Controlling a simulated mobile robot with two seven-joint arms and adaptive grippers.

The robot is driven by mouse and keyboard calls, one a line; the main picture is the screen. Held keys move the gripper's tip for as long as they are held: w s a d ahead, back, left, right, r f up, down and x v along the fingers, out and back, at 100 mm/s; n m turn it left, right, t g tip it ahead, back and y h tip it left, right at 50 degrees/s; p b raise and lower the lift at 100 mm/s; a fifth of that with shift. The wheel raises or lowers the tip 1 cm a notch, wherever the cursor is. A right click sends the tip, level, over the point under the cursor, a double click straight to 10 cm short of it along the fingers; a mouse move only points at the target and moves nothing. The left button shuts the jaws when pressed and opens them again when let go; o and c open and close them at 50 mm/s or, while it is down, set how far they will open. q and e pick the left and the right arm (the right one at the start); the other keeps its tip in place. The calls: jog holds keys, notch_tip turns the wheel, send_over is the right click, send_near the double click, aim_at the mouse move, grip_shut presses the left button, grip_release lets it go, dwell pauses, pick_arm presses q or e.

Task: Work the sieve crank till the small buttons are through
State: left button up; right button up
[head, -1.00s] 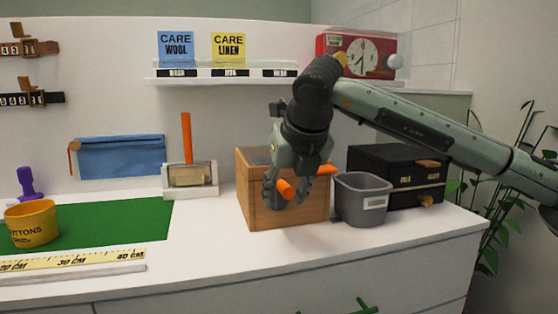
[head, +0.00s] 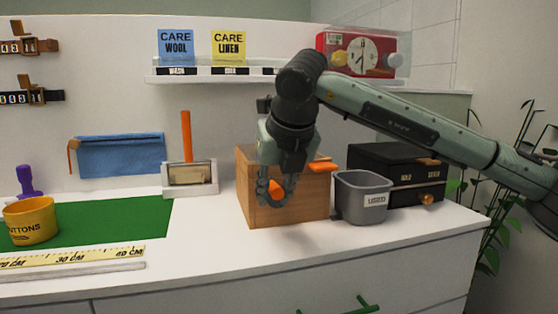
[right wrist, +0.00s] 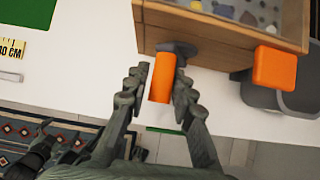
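The sieve is a wooden box (head: 300,205) on the white top. In the right wrist view, the box (right wrist: 225,32) shows several small grey, blue and pale buttons behind its upper edge. An orange crank handle (right wrist: 162,80) sticks out from its front on a dark arm. A second orange grip (head: 323,165) sits at the box's right. A dark jointed part of mine, perhaps my left gripper (right wrist: 50,148), shows low in the right wrist view.
A grey bin (head: 350,205) stands close right of the box, before a black drawer unit (head: 385,165). A framed piece with an orange upright (head: 188,175) is left. A yellow buttons tub (head: 30,220) stands on a green mat (head: 110,220). The top before the box is clear.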

jog(key=shift+s+a, duration=0.1)
jog(key=shift+a, duration=0.35)
jog(key=shift+w+d+f+b, duration=0.1)
jog(key=shift+w+d+b, duration=0.2)
jog(key=shift+d, duration=0.5)
jog(key=shift+w+d+r+b, duration=0.1)
jog(key=shift+w+d+b, duration=0.15)
jog(key=shift+d, duration=0.55)
jog(key=shift+w+d+f+b, duration=0.1)
jog(key=shift+w+d+b, duration=0.15)
jog(key=shift+d, duration=0.55)
jog(key=shift+s+a, duration=0.1)
jog(key=shift+s+a+b, duration=0.15)
jog(key=shift+s+a, duration=0.1)
jog(key=shift+a, duration=0.55)
jog(key=shift+s+a+b, duration=0.1)
jog(key=shift+s+a, duration=0.15)
jog(key=shift+a, duration=0.5)
jog(key=shift+s+a+b, duration=0.15)
jog(key=shift+s+a, duration=0.1)
jog(key=shift+a, duration=0.55)
jog(key=d, duration=0.1)
jog(key=w+d, duration=0.1)
jog(key=d, duration=0.1)
jog(key=d+b, duration=0.1)
jog(key=shift+w+d, duration=0.3)
jog(key=shift+d, duration=0.1)
